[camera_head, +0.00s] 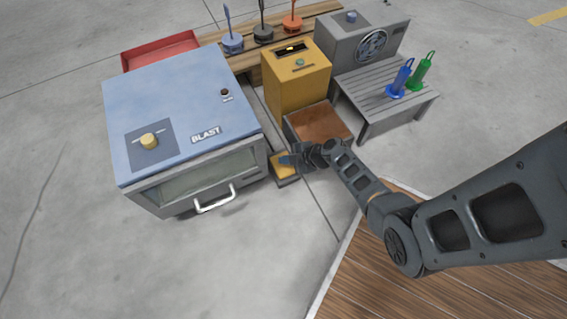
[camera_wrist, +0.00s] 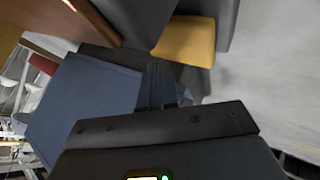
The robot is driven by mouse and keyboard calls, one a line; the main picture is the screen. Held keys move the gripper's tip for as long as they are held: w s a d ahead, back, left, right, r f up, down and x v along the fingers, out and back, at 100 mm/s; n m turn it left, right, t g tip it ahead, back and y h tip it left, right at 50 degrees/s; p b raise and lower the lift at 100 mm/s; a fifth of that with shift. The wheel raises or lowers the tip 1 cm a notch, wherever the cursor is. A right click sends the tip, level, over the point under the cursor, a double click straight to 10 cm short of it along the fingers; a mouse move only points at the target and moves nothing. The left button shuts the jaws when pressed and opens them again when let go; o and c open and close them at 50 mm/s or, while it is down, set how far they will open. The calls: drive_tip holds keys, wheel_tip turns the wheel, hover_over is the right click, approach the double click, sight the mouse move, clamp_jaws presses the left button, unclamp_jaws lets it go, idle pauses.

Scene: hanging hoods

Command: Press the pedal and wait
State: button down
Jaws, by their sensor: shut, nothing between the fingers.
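The yellow pedal (camera_head: 280,171) sits low on a dark base on the floor, between the blue blast cabinet (camera_head: 180,95) and a box with a brown top (camera_head: 318,122). My gripper (camera_head: 287,159) is shut and empty, with its fingertips right at the pedal and covering part of it. In the wrist view the yellow pedal (camera_wrist: 187,40) shows just beyond my fingertips (camera_wrist: 160,72). I cannot tell whether the fingertips touch the pedal or whether it is pushed down.
A yellow control box (camera_head: 297,80) stands behind the brown-topped box. A grey slatted table (camera_head: 375,95) at right holds a blue tool (camera_head: 401,80) and a green tool (camera_head: 420,72). The cabinet's door handle (camera_head: 215,201) juts out at front. Floor at lower left is clear.

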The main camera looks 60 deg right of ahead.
sight(286, 166)
drive_tip(key=shift+f, duration=0.2)
drive_tip(key=shift+f, duration=0.2)
drive_tip(key=shift+f, duration=0.85)
idle(0.8)
drive_tip(key=shift+r, duration=0.1)
drive_tip(key=shift+r+p, duration=0.8)
drive_tip(key=shift+r, duration=0.35)
drive_tip(key=shift+r+p, duration=1.65)
drive_tip(key=shift+r, duration=0.85)
